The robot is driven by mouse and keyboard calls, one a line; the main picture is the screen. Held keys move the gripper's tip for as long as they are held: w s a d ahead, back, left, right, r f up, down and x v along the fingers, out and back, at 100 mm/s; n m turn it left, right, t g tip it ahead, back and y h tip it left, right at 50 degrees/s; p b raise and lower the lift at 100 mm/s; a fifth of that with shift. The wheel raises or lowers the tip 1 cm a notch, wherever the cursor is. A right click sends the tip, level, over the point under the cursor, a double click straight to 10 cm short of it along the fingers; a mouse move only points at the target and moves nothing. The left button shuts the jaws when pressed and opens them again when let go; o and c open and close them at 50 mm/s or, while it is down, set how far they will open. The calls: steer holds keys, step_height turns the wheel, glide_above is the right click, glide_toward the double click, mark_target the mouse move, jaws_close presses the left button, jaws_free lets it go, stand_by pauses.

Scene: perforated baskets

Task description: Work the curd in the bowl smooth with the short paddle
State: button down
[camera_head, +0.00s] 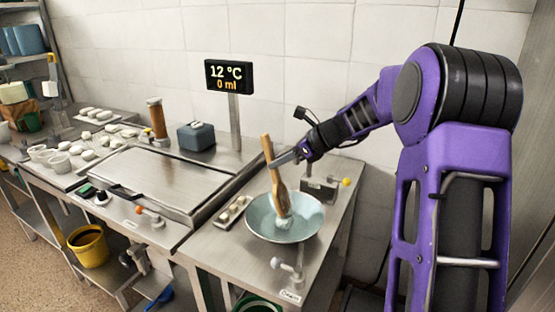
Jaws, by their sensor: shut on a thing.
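A pale blue-green bowl (257,217) sits on the right-hand steel counter. A wooden paddle (267,149) stands nearly upright in it, its top leaning a little to the left. White curd (284,222) shows around the paddle's lower end, inside the bowl. My gripper (287,158) reaches in from the right and is shut on the paddle's handle, above the bowl's rim. The paddle's tip is hidden in the curd.
A small tray of white pieces (233,211) stands left of the bowl. A valve with a white knob (290,268) is in front, and a steel block with a yellow knob (321,191) is behind right. A covered steel vat (155,178) lies left.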

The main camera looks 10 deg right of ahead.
steer(key=shift+s+a+f+b, duration=0.1)
steer(key=shift+s+a+b, duration=0.2)
steer(key=shift+s+a, duration=0.25)
steer(key=shift+w+d, duration=0.1)
steer(key=shift+d, duration=0.1)
steer(key=shift+w+d+p, duration=0.4)
steer(key=shift+w+p, duration=0.15)
steer(key=shift+p, duration=0.3)
steer(key=shift+s+a, duration=0.4)
steer(key=shift+s, duration=0.1)
steer(key=shift+w+d+p, duration=0.5)
steer(key=shift+w+p, duration=0.05)
steer(key=shift+w, duration=0.1)
steer(key=shift+s+a, duration=0.1)
steer(key=shift+s, duration=0.05)
